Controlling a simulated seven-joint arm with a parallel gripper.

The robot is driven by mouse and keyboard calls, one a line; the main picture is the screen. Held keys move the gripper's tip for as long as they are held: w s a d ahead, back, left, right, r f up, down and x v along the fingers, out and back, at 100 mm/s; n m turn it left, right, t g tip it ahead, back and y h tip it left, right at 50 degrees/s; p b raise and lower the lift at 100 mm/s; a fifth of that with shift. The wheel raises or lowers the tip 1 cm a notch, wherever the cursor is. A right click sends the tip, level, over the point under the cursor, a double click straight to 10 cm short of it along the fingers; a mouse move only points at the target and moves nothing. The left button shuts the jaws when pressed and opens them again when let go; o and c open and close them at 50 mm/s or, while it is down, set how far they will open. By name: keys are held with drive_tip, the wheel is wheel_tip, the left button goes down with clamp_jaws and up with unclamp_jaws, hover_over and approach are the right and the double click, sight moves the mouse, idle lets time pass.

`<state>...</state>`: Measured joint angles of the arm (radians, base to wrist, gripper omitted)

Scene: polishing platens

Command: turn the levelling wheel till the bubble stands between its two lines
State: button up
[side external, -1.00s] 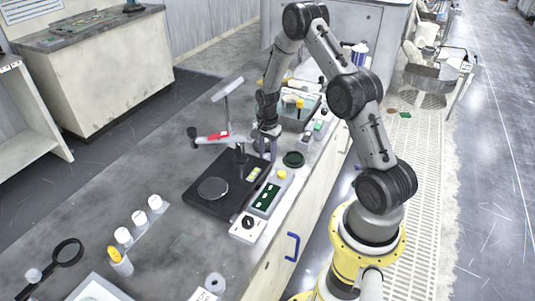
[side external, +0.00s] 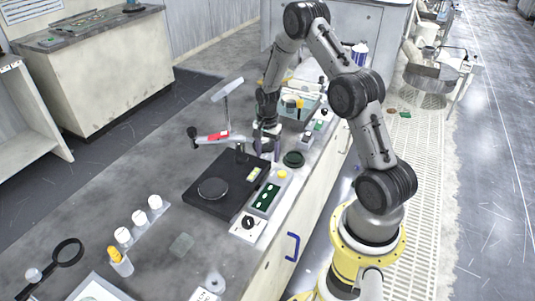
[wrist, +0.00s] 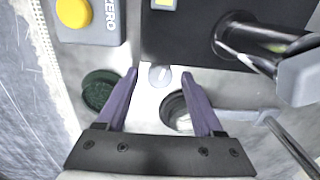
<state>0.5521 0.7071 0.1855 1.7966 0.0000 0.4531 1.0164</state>
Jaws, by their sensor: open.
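My gripper (side external: 266,146) is at the far edge of a black instrument base (side external: 205,202), pointing down. In the wrist view its two purple fingers (wrist: 160,75) are spread apart with nothing clamped. A small grey round knob (wrist: 160,76) lies between the fingertips on a pale plate. A dark-rimmed round piece (wrist: 174,112) lies closer, partly behind the right finger. I cannot tell which of these is the levelling wheel. The bubble and its two lines cannot be made out in either view.
A panel with a yellow ZERO button (wrist: 74,12) and a dark green pad (wrist: 98,90) lie left of the fingers. The instrument's post and arm (wrist: 258,40) stand close on the right. A tray (side external: 285,108) stands behind the gripper. Several white-capped bottles stand front left.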

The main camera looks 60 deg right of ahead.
sight(268, 156)
wheel_tip(268, 156, up, 14)
drive_tip(key=shift+f, duration=0.2)
idle(0.4)
drive_tip(key=w+a+r+n+t, duration=0.2)
drive_tip(key=a+r, duration=0.4)
drive_tip(key=r, duration=0.3)
drive_tip(key=s+a+r+n+t+h, duration=0.15)
drive_tip(key=s+a+r+n, duration=0.35)
drive_tip(key=a+r, duration=0.5)
drive_tip(key=s+a+f+n+t, duration=0.1)
drive_tip(key=s+a+n, duration=0.2)
drive_tip(key=s+n, duration=0.2)
drive_tip(key=s+a+f+n+t+y, duration=0.1)
drive_tip(key=s+a+n, duration=0.2)
drive_tip(key=s, duration=0.9)
drive_tip(key=n, duration=0.3)
drive_tip(key=shift+s+a, duration=0.3)
drive_tip(key=shift+a, duration=0.1)
drive_tip(key=shift+y, duration=0.25)
